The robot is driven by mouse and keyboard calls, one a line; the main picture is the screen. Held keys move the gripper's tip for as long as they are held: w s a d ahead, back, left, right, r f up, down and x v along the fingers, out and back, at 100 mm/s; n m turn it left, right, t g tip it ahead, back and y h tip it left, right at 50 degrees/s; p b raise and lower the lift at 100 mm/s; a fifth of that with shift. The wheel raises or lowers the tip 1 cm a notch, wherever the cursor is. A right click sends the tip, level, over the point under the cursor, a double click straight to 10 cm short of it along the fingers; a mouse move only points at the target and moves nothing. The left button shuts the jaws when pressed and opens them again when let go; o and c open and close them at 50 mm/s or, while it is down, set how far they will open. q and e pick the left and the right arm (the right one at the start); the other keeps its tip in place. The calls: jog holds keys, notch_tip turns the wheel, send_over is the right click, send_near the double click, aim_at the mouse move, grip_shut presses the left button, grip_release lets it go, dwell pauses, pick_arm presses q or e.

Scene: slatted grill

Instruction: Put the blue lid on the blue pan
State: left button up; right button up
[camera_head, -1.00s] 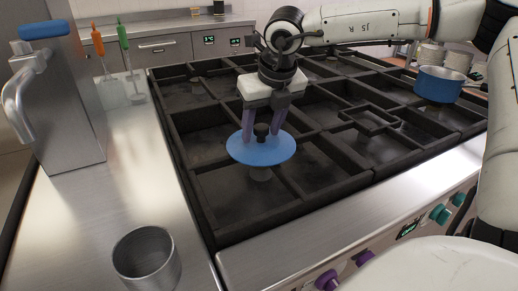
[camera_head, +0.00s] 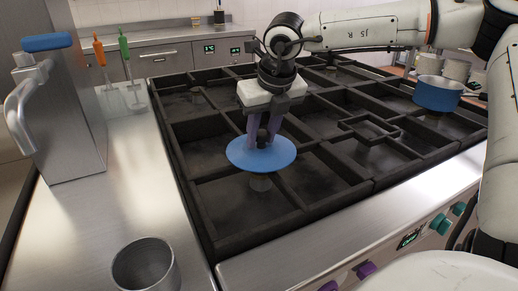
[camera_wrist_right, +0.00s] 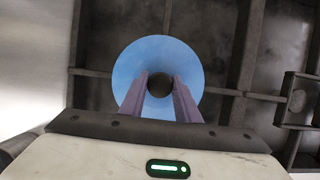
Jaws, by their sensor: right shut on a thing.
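The blue lid (camera_head: 244,156) is a flat disc with a dark round knob. My right gripper (camera_head: 263,138) is shut on the lid's knob and holds the lid roughly level above the left part of the grill. In the right wrist view the lid (camera_wrist_right: 187,62) shows face on, with the purple fingers (camera_wrist_right: 159,90) on both sides of the dark knob. The blue pan (camera_head: 437,93) stands at the far right of the grill, well apart from the lid. Its inside is mostly hidden. My left gripper is not in view.
The dark slatted grill (camera_head: 330,205) has raised bars between its sections. A metal cup (camera_head: 146,268) stands on the left counter. A metal dispenser (camera_head: 66,110) and orange and green utensils (camera_head: 100,52) are at the left. Stacked dishes (camera_head: 455,70) sit behind the pan.

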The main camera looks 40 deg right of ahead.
aim_at(260, 130)
jog(key=shift+r+p, duration=0.75)
jog(key=shift+r, duration=1.2)
jog(key=shift+s+f, duration=0.1)
